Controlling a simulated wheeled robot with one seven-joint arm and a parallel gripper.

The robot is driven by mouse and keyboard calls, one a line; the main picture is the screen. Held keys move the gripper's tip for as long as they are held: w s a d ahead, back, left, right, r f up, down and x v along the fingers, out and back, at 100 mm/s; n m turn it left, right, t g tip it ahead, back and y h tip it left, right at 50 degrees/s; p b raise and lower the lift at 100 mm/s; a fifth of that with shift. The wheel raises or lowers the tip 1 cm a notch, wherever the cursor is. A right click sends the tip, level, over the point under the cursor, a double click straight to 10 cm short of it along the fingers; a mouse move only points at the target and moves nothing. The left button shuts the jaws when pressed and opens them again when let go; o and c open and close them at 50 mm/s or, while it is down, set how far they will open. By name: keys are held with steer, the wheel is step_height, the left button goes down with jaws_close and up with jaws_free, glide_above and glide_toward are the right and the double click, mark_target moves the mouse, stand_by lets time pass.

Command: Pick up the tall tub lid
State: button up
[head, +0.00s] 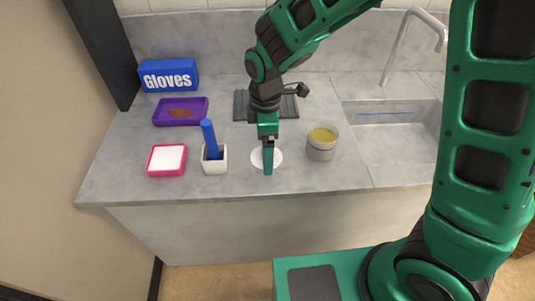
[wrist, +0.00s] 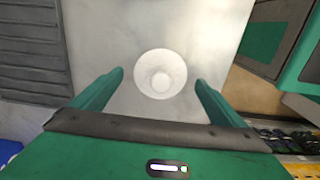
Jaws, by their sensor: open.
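The lid (head: 276,157) is a white disc lying flat on the grey counter, partly hidden behind my gripper in the head view. In the wrist view the white round lid (wrist: 160,73) shows whole, with a smaller raised circle at its middle. My gripper (head: 267,168) points down over the lid. In the wrist view its two green fingers (wrist: 159,80) stand apart on either side of the lid, open and empty. I cannot tell the exact height of the fingertips above the counter. A tub (head: 321,145) with yellowish contents stands right of the lid, open at the top.
Left of the lid stand a white holder (head: 215,164) with a blue-handled tool (head: 209,137), a pink-edged tray (head: 167,160), a purple tray (head: 180,111) and a blue gloves box (head: 168,75). A dark ribbed mat (head: 242,105) lies behind. A sink (head: 392,127) is at right.

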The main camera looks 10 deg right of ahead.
steer(key=shift+f, duration=0.55)
steer(key=c, duration=1.1)
steer(key=shift+c, duration=0.2)
steer(key=shift+r, duration=0.15)
